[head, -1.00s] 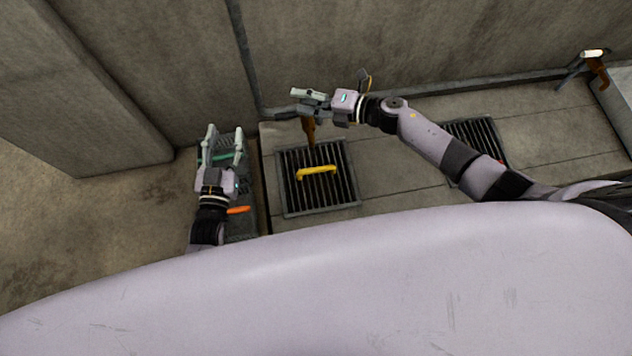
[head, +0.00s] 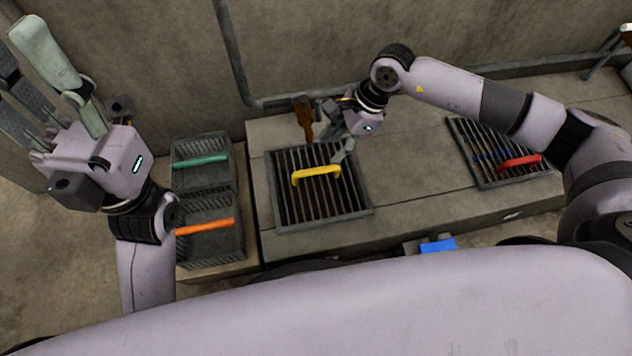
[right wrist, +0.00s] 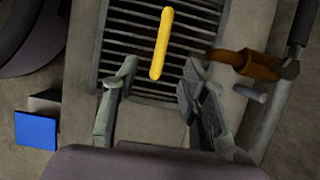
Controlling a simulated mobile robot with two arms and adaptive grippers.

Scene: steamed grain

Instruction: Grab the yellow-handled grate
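The dark slatted grate (head: 284,211) with a yellow handle (head: 316,175) lies on the concrete bench in the head view. In the right wrist view the yellow handle (right wrist: 162,43) stands just beyond my fingertips, with the grate's bars (right wrist: 120,32) under it. My right gripper (head: 343,146) is just behind and right of the handle; it also shows in the right wrist view (right wrist: 160,75) with its fingers apart and nothing between them. My left gripper (head: 45,85) is raised at the left, fingers spread and empty, away from the grate.
Two dark baskets stand left of the grate, with a green handle (head: 200,161) and an orange handle (head: 205,226). A red-handled grate (head: 519,161) lies to the right. A brown-handled valve (head: 304,119) is behind the yellow-handled grate. A blue block (head: 438,245) is in front.

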